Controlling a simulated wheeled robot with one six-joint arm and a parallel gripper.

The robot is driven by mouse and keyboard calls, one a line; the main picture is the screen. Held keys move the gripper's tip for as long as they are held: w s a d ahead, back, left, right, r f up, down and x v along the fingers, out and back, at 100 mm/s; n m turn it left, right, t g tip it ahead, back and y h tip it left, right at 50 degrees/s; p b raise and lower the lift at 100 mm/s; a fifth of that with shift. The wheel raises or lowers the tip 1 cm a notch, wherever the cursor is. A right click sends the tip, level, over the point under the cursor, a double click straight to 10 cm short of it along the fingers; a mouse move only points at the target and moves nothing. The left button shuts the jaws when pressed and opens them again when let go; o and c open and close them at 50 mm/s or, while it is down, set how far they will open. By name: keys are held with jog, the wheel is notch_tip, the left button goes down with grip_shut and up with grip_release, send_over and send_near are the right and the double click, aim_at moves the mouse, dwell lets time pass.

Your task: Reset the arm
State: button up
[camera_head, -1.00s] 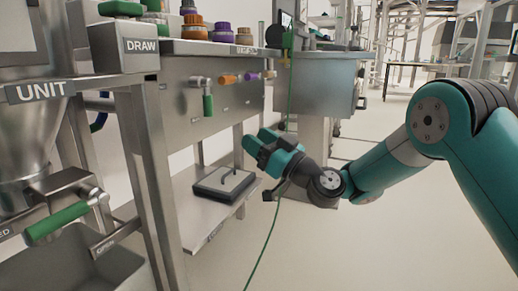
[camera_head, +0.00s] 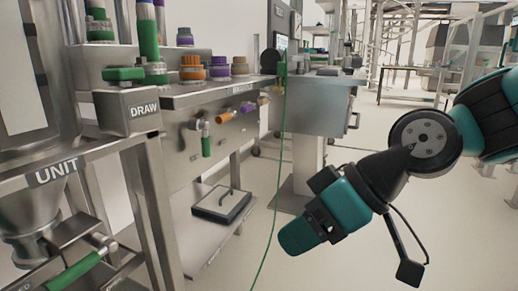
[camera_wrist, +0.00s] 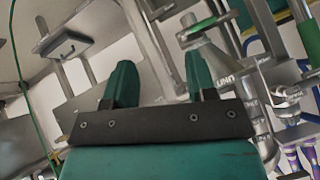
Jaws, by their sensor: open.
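My gripper (camera_head: 290,238) is at the lower middle of the head view, hanging in free air to the right of the steel bench. Its teal fingers point down and to the left. In the wrist view my gripper (camera_wrist: 158,85) shows two teal fingers spread apart with nothing between them. My arm comes in from the right edge of the head view and bends down at the wrist. The gripper touches nothing that I can see.
A steel bench (camera_head: 205,95) with valves stands at the left, with a dark-edged tray (camera_head: 222,204) on its lower shelf. The hopper unit (camera_head: 55,172) is at the far left. A green cable (camera_head: 276,190) hangs near my gripper. Open floor (camera_head: 385,265) lies at the right.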

jog(key=s+d+r+m+g+h+p, duration=0.2)
jog(key=s+d+m+h+p, duration=0.25)
jog(key=s+d, duration=0.5)
notch_tip(320, 180, up, 36)
jog(key=p, duration=3.6)
jog(key=shift+s+a+n, duration=0.2)
jog(key=shift+a+n, duration=0.1)
jog(key=shift+n, duration=0.05)
jog(key=shift+r, duration=0.1)
jog(key=shift+c, duration=0.3)
